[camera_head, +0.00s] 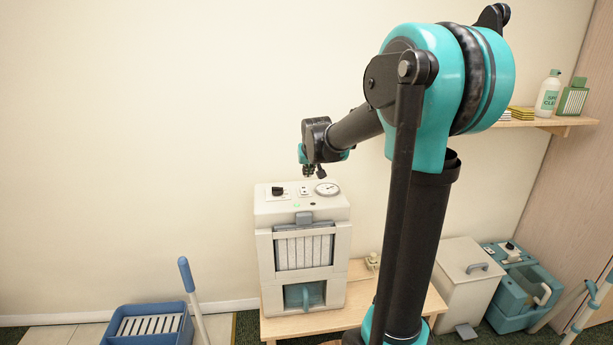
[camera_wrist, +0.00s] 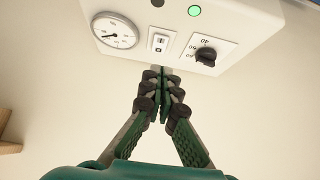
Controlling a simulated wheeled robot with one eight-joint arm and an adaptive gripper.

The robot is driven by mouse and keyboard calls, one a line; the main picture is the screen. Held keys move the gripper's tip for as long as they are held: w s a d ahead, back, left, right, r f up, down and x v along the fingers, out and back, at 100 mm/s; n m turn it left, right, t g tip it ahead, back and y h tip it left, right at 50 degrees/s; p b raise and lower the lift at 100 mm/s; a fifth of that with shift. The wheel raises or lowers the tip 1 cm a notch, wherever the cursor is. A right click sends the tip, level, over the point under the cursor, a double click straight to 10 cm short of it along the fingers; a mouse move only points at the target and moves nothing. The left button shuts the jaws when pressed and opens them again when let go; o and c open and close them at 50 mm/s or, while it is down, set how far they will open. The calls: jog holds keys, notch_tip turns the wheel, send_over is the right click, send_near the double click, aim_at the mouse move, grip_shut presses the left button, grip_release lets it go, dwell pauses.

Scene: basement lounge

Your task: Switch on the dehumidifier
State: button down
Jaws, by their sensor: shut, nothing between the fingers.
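The white dehumidifier (camera_head: 264,260) stands on a low wooden bench, and part of its top shows in the wrist view (camera_wrist: 240,15). Its top carries a round gauge (camera_wrist: 114,31), a small switch plate (camera_wrist: 160,42) and a black knob (camera_wrist: 206,56) on a marked plate. A green light (camera_wrist: 194,11) and a dark round spot (camera_wrist: 157,3) show near the wrist view's upper edge. My gripper (camera_wrist: 163,82) is shut and empty, its fingertips close to the switch plate in the picture. In the head view my gripper (camera_head: 308,173) is above the rear of the top. I cannot tell whether it touches.
The wooden bench (camera_head: 285,325) carries the dehumidifier. A blue bucket (camera_head: 150,335) stands at the left with a blue-handled mop (camera_head: 190,285). A white bin (camera_head: 465,285) and a teal cleaning machine (camera_head: 515,295) stand at the right. A wall shelf (camera_head: 550,122) holds bottles and sponges.

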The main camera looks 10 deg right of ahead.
jog(key=shift+v, duration=1)
jog(key=shift+s+f, duration=0.15)
jog(key=shift+s, duration=0.05)
jog(key=s+d+f+g, duration=0.1)
jog(key=s+f, duration=0.5)
jog(key=s, duration=0.5)
jog(key=s+d+f+g, duration=0.1)
jog(key=s+f, duration=0.5)
jog(key=s, duration=0.4)
jog(key=s+d+f+g, duration=0.1)
jog(key=s+d+f, duration=0.1)
jog(key=s+f, duration=0.4)
jog(key=s, duration=0.5)
jog(key=shift+s+f, duration=0.3)
